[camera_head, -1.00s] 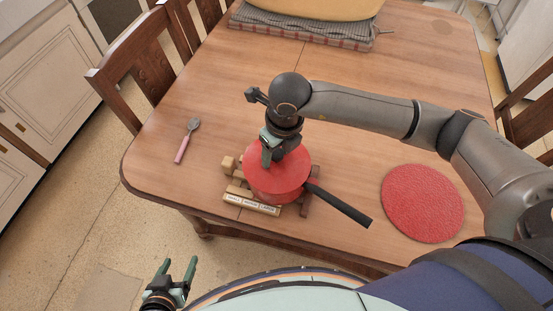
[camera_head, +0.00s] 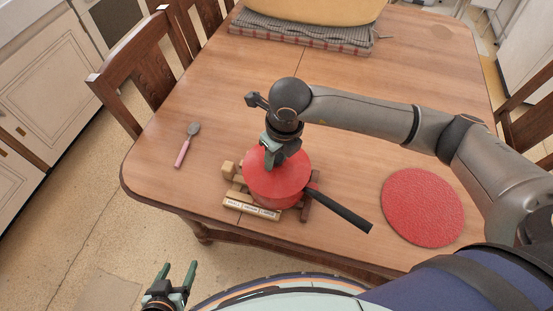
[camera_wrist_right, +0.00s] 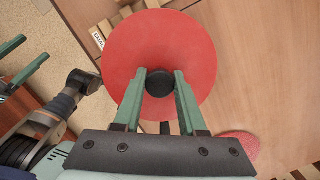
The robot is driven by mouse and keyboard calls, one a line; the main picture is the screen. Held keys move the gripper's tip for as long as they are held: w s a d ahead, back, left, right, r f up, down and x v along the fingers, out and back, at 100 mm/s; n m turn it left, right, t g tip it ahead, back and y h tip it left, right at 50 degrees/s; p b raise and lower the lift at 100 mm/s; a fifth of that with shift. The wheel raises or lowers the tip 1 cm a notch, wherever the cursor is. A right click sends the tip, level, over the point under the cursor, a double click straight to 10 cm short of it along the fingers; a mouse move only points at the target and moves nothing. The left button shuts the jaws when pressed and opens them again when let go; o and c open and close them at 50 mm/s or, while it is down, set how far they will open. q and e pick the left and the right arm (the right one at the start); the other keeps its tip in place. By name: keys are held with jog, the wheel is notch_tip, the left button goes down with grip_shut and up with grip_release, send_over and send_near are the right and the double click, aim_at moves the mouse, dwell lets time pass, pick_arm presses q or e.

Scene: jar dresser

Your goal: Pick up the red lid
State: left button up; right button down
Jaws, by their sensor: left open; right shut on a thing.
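The red lid (camera_head: 262,182) is a round disc at the red pot (camera_head: 280,198), whose black handle (camera_head: 340,210) points to the lower right. In the right wrist view the lid (camera_wrist_right: 135,50) fills the upper middle and hides most of the pot. Its black knob (camera_wrist_right: 159,84) is between the fingers of my right gripper (camera_wrist_right: 159,74), which are shut on it. In the head view my right gripper (camera_head: 275,158) comes down onto the lid from above. I cannot tell whether the lid still touches the pot rim. My left gripper (camera_head: 180,268) is open and empty, off the table edge.
The pot is on a wooden trivet (camera_head: 250,208) near the table's front edge. A red round mat (camera_head: 422,207) lies to the right, a pink-handled spoon (camera_head: 186,145) to the left. A folded cloth (camera_head: 300,30) lies at the back. The middle of the table (camera_head: 225,95) is clear.

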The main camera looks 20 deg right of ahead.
jog(key=shift+r, duration=0.6)
jog(key=s+a+r+b, duration=0.1)
jog(key=s+a+r, duration=0.2)
jog(key=s+r, duration=0.8)
jog(key=shift+s+a+r, duration=0.25)
jog(key=shift+s+r, duration=0.1)
jog(key=shift+s, duration=0.9)
